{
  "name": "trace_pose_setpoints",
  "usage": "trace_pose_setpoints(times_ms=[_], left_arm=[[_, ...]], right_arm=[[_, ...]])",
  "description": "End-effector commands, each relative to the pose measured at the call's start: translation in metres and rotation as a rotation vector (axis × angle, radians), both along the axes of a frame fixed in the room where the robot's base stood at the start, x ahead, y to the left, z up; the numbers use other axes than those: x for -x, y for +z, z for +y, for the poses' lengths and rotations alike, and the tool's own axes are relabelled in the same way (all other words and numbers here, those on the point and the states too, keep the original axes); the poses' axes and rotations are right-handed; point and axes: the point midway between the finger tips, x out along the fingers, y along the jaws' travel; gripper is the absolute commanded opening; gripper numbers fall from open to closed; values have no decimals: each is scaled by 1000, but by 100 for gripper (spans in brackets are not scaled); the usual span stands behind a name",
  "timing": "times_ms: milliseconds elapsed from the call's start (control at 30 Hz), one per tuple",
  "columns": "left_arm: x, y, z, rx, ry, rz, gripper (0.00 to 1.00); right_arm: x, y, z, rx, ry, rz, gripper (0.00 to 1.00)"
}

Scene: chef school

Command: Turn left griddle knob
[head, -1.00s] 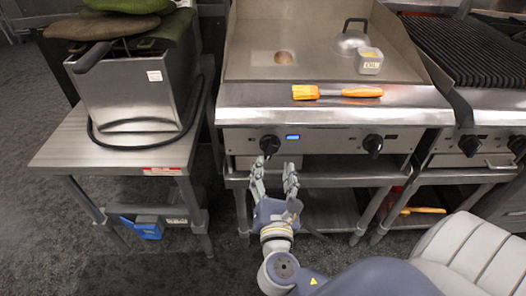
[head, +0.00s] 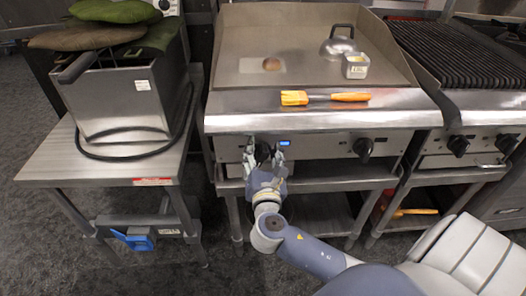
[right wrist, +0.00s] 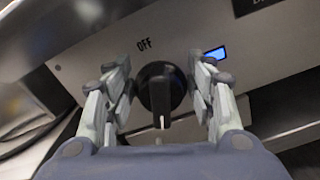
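The griddle (head: 300,117) stands in the middle of the head view with two black knobs on its front panel. The left griddle knob (right wrist: 161,88) is centred in the right wrist view, below the word OFF, with its white mark pointing down. My right gripper (right wrist: 160,92) is open, with one finger on each side of the knob and small gaps showing. In the head view the right gripper (head: 264,150) reaches up to the panel. My left gripper is not in view.
A small blue display (right wrist: 216,53) is right of the left knob. The right griddle knob (head: 363,148) is farther right. A brush (head: 325,97) lies on the griddle's front ledge. A fryer (head: 125,100) stands on a steel table (head: 95,172) at the left.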

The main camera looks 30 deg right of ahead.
Motion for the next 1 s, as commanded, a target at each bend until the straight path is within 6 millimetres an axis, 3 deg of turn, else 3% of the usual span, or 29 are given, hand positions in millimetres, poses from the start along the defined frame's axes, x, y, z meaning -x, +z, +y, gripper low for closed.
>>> trace_pose_setpoints(times_ms=[33, 67, 467, 900, 1000], left_arm=[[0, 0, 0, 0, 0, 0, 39], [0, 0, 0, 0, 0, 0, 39], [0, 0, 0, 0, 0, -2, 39], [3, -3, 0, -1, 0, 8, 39], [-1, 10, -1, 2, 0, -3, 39]], right_arm=[[0, 0, 0, 0, 0, 0, 32], [0, 0, 0, 0, 0, 0, 26], [1, -1, -1, -41, -2, -23, 26], [3, -5, -4, -323, -3, -197, 26], [4, -6, -6, -404, -4, -246, 26]])
